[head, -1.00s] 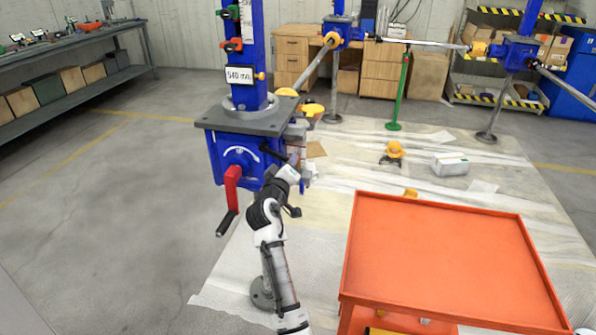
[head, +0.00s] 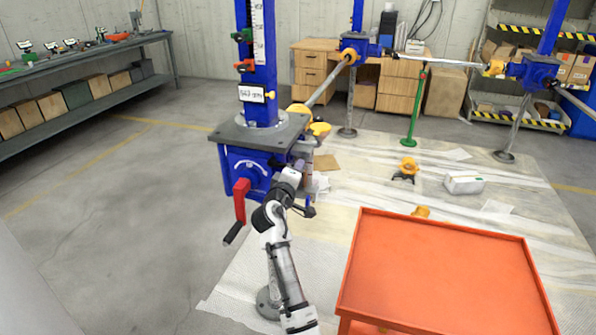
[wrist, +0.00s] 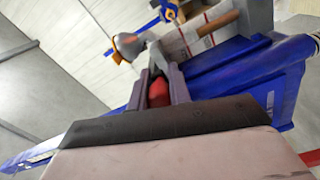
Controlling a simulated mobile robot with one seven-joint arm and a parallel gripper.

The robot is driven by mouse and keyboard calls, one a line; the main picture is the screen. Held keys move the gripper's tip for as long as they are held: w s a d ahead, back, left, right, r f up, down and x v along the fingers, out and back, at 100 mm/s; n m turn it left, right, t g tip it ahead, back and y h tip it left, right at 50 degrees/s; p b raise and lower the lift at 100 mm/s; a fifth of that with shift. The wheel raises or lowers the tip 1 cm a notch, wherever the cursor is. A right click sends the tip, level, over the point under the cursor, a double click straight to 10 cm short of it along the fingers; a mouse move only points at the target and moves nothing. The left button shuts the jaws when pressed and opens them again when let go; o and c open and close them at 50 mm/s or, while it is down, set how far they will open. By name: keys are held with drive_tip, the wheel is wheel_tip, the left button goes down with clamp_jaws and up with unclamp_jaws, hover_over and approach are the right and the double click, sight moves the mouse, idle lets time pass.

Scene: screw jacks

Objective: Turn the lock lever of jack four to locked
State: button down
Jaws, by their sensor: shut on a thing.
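The near jack (head: 250,180) has a blue body, a grey top plate and a red crank (head: 241,200) on its front. I cannot read a jack number on it. My gripper (head: 297,163) is at the right side of its body, below the plate, and its fingers are mostly hidden in the head view. In the wrist view my gripper (wrist: 160,88) is shut on a red piece, seemingly the grip of the lock lever (wrist: 158,93). Blue jack metal (wrist: 245,75) lies close on the right. The lever's full angle and any lock marks are hidden.
An orange-red cart (head: 440,275) stands at the right front. Other blue jacks (head: 362,47) stand behind, joined by rods. Open grey floor (head: 120,220) is at the left.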

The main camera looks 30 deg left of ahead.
drive_tip(key=shift+w+r, duration=0.1)
drive_tip(key=shift+r, duration=0.35)
drive_tip(key=c, duration=1.4)
unclamp_jaws()
drive_tip(key=shift+f, duration=0.1)
drive_tip(key=shift+o, duration=0.5)
drive_tip(key=shift+f, duration=0.1)
drive_tip(key=shift+f, duration=0.15)
drive_tip(key=b+v, duration=0.3)
drive_tip(key=v, duration=1.1)
drive_tip(key=shift+b, duration=0.4)
